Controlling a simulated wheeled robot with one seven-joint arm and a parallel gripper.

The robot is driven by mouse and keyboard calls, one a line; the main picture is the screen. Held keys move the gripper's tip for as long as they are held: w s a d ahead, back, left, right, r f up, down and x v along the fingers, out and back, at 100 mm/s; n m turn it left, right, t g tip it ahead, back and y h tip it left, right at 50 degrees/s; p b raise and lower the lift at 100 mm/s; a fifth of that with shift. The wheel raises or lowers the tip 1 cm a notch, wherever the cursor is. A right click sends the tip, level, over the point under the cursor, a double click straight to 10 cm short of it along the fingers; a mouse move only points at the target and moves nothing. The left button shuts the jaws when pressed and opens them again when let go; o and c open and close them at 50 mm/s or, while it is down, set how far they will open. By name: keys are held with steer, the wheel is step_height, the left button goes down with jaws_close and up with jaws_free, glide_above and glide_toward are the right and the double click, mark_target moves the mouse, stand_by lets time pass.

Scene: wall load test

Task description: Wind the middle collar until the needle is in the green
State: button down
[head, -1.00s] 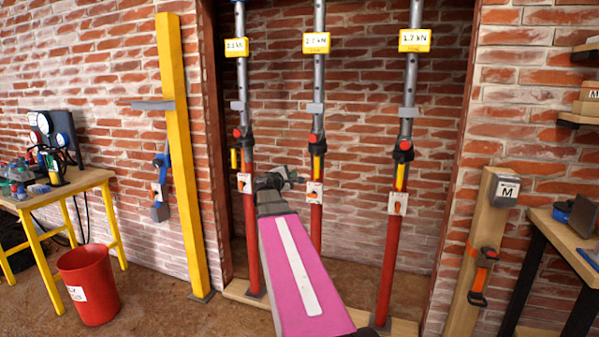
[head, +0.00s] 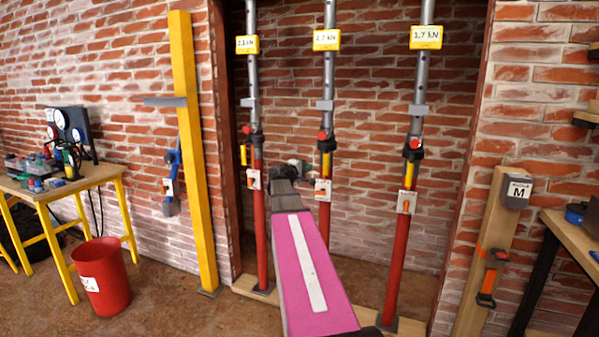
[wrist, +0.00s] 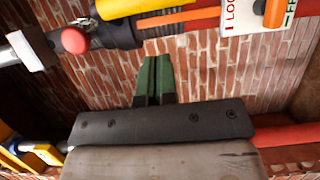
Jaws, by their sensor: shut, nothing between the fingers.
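Three red-and-grey props stand in the wall recess. The middle prop (head: 325,215) has a black collar (head: 326,144) with a red knob, and a yellow-framed gauge (head: 326,39) that appears to read 2.7 kN. No needle can be made out. My gripper (head: 306,170) is just left of the middle prop, below its collar; its fingertips are hard to make out there. In the wrist view its green fingers (wrist: 155,78) are shut and empty, just short of a prop lying across the top of the picture. That prop shows a black collar (wrist: 119,33) and red knob; which prop it is is unclear.
The left prop (head: 261,230) and right prop (head: 393,250) flank the middle one. White plates with orange levers sit below the collars. A yellow post (head: 190,150), red bin (head: 101,277) and yellow-legged bench (head: 85,185) stand left. A wooden post (head: 485,260) and bench are right.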

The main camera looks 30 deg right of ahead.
mark_target(324, 166)
steer(key=shift+s+d, duration=0.25)
steer(key=shift+d, duration=0.45)
steer(key=shift+s+d, duration=0.25)
steer(key=shift+d, duration=0.5)
steer(key=shift+s+d, duration=0.25)
steer(key=shift+d, duration=0.45)
steer(key=shift+s+d, duration=0.45)
steer(key=shift+d, duration=0.2)
